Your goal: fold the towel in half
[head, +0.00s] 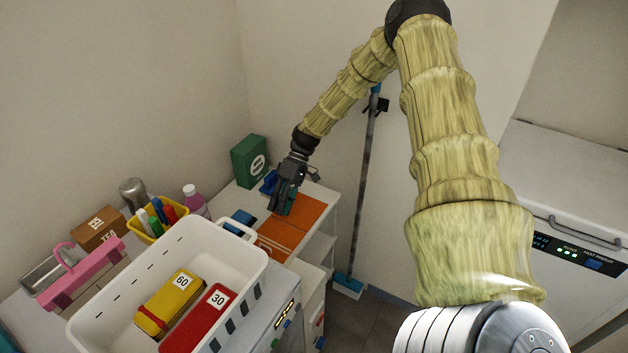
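An orange towel (308,213) lies flat on the white counter top near its right edge, in the head view. A line crosses it, with a second orange part (280,236) on the nearer side; I cannot tell whether this is a crease or an edge. My gripper (281,208) points down over the left side of the towel, at or just above its surface. The fingers are small and dark here, and I cannot tell whether they are open or touch the cloth. They hide part of the towel.
A green box (249,161) stands behind the gripper, with a blue item (269,183) beside it. A dark blue item (240,221) lies left of the towel. A white basket (103,319) with yellow and red boxes stands nearer. A mop (365,190) leans at the right.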

